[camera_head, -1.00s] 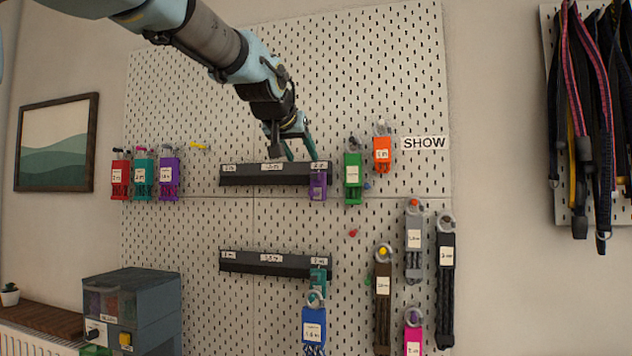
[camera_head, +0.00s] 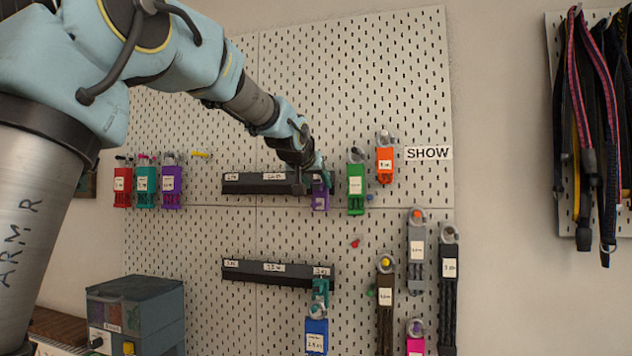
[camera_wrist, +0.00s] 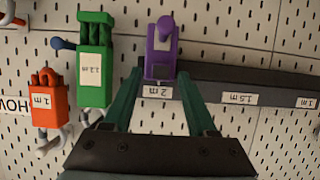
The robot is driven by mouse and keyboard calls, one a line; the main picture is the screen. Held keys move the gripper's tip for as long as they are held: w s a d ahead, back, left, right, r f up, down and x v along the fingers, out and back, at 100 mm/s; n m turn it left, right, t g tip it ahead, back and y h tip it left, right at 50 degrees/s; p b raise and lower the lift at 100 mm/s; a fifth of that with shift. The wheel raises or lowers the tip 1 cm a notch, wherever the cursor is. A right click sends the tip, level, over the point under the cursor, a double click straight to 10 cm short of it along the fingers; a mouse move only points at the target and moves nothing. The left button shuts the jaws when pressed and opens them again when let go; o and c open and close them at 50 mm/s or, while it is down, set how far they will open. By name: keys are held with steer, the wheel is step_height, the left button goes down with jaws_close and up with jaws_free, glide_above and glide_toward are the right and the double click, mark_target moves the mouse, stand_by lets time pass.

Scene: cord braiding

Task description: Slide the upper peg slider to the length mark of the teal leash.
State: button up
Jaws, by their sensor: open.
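The upper rail (camera_head: 245,188) is a dark bar on the pegboard. Its purple slider (camera_head: 320,200) sits at the right end, by the 2 m mark (camera_wrist: 157,92). In the wrist view the purple slider (camera_wrist: 161,55) lies between the tips of my open gripper (camera_wrist: 160,78), whose green fingers stand either side of it; contact is unclear. The 1.5 m mark (camera_wrist: 237,98) and 1 m mark (camera_wrist: 307,102) are also on the rail. The teal leash (camera_head: 146,190) hangs at the left between red and purple ones; its label is too small to read. My gripper (camera_head: 318,172) hides the rail's right end in the head view.
A green leash (camera_head: 356,190) and an orange one (camera_head: 385,165) hang just right of the slider. A lower rail (camera_head: 260,275) with a teal slider (camera_head: 320,289) is below. The board along the upper rail, left of the slider, is clear.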

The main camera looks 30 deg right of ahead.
jaws_close()
stand_by(0.3)
stand_by(1.1)
